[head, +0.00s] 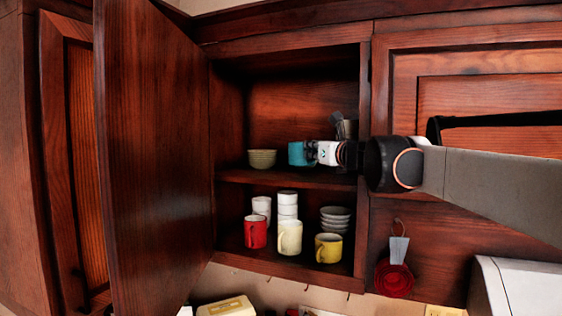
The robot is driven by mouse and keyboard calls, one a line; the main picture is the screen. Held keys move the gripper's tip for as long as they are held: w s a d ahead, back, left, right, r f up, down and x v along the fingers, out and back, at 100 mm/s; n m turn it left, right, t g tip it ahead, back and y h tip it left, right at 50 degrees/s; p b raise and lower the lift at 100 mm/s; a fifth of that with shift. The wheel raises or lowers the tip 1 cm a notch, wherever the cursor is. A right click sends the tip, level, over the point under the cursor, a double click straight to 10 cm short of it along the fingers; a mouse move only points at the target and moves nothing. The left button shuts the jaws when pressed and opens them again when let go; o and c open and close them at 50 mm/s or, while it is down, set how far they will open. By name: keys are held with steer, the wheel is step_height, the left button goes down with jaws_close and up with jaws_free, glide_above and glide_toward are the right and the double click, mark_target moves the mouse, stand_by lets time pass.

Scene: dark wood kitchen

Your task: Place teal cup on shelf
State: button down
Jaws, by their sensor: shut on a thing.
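The teal cup (298,154) is inside the open cabinet, at the level of the upper shelf (284,178). My gripper (314,152) is shut on the cup from its right side. The cup looks upright and its base is close to the shelf board; I cannot tell whether it touches. My gripper hides the cup's right part.
A bowl (262,158) sits left of the cup, and a container of utensils (345,128) stands behind my gripper. The lower shelf holds a red mug (256,231), a cream mug (289,236), a yellow mug (328,247) and stacked bowls (335,215). The cabinet door (155,150) stands open at left.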

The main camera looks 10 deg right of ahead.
mark_target(314, 163)
steer(key=shift+w+d+f+p, duration=0.15)
steer(key=shift+f+p, duration=0.15)
steer(key=shift+f, duration=0.7)
steer(key=shift+w+f+p, duration=0.1)
steer(key=shift+f+p, duration=0.2)
steer(key=shift+f, duration=0.65)
steer(key=shift+f, duration=0.1)
steer(key=c, duration=1.7)
jaws_free()
